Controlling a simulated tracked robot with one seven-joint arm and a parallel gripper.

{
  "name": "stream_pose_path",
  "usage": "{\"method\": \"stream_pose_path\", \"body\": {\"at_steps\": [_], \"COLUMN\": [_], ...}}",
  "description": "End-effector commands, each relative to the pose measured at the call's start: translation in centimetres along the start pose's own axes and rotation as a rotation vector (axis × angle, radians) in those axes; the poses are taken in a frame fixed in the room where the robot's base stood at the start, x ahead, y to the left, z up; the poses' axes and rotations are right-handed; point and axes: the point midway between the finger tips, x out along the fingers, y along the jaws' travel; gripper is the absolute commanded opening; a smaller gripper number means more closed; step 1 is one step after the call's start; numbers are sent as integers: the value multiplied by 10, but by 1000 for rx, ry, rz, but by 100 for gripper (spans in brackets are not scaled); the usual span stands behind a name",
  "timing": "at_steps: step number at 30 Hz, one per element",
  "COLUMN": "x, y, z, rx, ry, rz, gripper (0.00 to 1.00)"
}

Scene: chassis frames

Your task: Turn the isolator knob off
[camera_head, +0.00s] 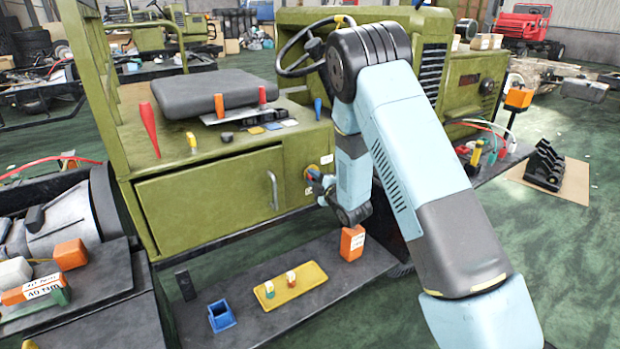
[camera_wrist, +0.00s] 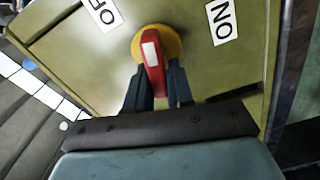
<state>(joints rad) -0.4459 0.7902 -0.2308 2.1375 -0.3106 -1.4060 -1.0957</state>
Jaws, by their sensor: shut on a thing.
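The isolator knob is a red handle (camera_wrist: 152,52) with a white stripe on a round yellow base (camera_wrist: 175,42), on the olive cabinet's side. A white OFF label (camera_wrist: 102,14) is at its upper left in the wrist view, an ON label (camera_wrist: 222,22) at its upper right. The handle stands nearly upright there, between the two labels. My gripper (camera_wrist: 155,80) is shut on the handle, one dark finger on each side. In the head view my gripper (camera_head: 320,181) is at the cabinet's right end and hides most of the knob.
The olive cabinet (camera_head: 210,203) has a door with a metal handle (camera_head: 272,190). Tools and a grey cushion (camera_head: 215,92) lie on its top. Below are a yellow tray (camera_head: 292,288), a blue holder (camera_head: 221,316) and an orange box (camera_head: 352,242), close to my arm.

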Motion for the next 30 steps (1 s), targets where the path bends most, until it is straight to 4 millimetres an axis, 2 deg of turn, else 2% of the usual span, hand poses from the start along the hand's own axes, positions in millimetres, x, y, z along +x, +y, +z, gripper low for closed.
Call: {"method": "stream_pose_path", "body": {"at_steps": [1,12,30], "x": [-1,-1,-2], "y": [-8,-11,-13], "z": [-5,-4,-2], "rx": [-29,-218,-263], "ry": [6,7,5], "rz": [-15,-14,-16], "gripper": [0,0,0]}}
